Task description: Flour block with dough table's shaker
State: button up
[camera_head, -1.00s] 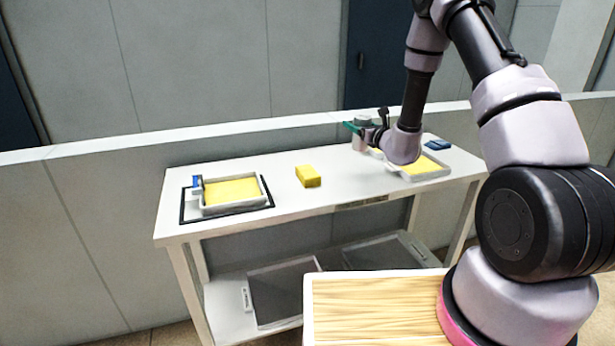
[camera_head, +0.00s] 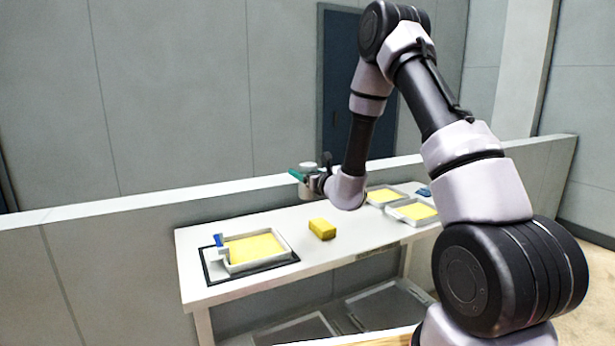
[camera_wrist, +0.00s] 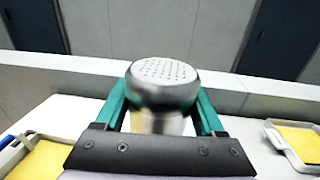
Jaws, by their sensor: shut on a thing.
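My gripper (camera_head: 301,176) is shut on a metal shaker (camera_head: 308,168) and holds it above the back part of the white table (camera_head: 335,250). In the wrist view the shaker (camera_wrist: 162,85) stands upright between the green fingers, with its perforated lid up. A yellow block (camera_head: 322,229) lies on the table, below the shaker and a little nearer the front edge. The block is not visible in the wrist view.
A white tray with yellow content (camera_head: 256,250) sits on a black-edged mat (camera_head: 212,279) at the table's left. Two similar trays (camera_head: 416,212) (camera_head: 384,196) and a blue item (camera_head: 424,192) are at the right end. A low wall (camera_head: 120,235) runs behind the table.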

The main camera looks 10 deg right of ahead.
notch_tip(320, 180, down, 9)
jog(key=d+m+t+h, duration=0.1)
jog(key=d+m, duration=0.1)
jog(key=m, duration=1.9)
jog(key=shift+w+d+t, duration=0.3)
jog(key=shift+w, duration=0.15)
jog(key=shift+w+d, duration=0.2)
jog(key=shift+d, duration=0.35)
jog(key=shift+w+d, duration=0.15)
jog(key=shift+d, duration=0.4)
jog(key=shift+a, duration=0.2)
jog(key=shift+s+a, duration=0.25)
jog(key=shift+a, duration=0.4)
jog(key=shift+s+a, duration=0.2)
jog(key=shift+a, duration=0.45)
jog(key=shift+s+a, duration=0.25)
jog(key=shift+a, duration=0.4)
